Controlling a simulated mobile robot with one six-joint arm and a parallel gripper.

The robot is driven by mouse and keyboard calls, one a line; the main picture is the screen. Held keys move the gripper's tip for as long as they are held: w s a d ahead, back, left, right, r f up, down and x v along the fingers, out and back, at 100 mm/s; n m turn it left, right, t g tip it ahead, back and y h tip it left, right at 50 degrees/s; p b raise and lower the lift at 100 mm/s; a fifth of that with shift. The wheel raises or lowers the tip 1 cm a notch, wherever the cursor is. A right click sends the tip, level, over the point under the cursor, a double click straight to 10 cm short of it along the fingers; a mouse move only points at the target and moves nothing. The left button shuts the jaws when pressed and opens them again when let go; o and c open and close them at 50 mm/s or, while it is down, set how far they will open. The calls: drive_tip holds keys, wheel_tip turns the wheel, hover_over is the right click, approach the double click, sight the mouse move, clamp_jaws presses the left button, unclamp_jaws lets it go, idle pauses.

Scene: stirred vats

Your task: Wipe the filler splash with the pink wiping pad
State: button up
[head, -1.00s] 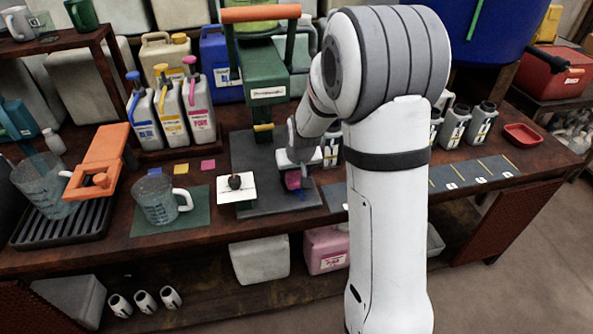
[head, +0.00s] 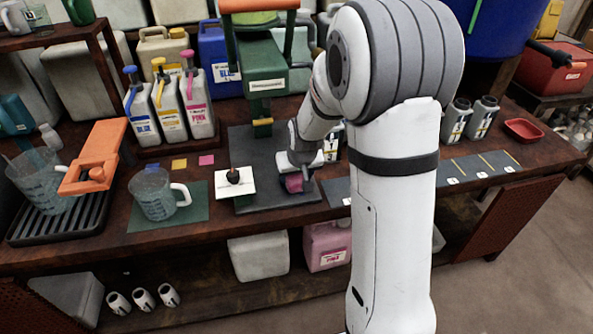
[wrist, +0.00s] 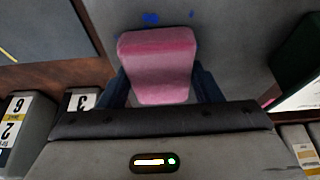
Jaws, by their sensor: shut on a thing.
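My gripper (wrist: 158,90) is shut on the pink wiping pad (wrist: 157,62), which sits between its two dark fingers in the wrist view. In the head view the pad (head: 294,183) shows under my gripper (head: 296,176), low over the dark grey plate (head: 270,199) below the green filler (head: 265,85). Whether the pad touches the plate is unclear. The filler splash (wrist: 151,18) shows in the wrist view as small blue spots on the grey surface, just beyond the pad's far edge. In the head view the splash is largely hidden by the pad and gripper.
A white card with a dark knob (head: 235,184) lies left of the pad. A measuring jug (head: 155,195) stands on a green mat farther left. Pump bottles (head: 170,105) stand behind. Grey canisters (head: 470,120) and a red tray (head: 523,130) are to the right.

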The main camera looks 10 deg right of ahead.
sight(300, 196)
drive_tip(key=shift+s+f+b, duration=0.15)
drive_tip(key=shift+s+b, duration=0.5)
drive_tip(key=shift+s, duration=2.5)
drive_tip(key=shift+w+r, duration=0.2)
drive_tip(key=shift+w, duration=2.05)
drive_tip(key=shift+w+f, duration=0.15)
drive_tip(key=shift+w, duration=1.7)
drive_tip(key=shift+r+p, duration=2)
drive_tip(key=shift+r, duration=1.05)
drive_tip(key=shift+r+p, duration=0.95)
drive_tip(key=shift+r, duration=0.6)
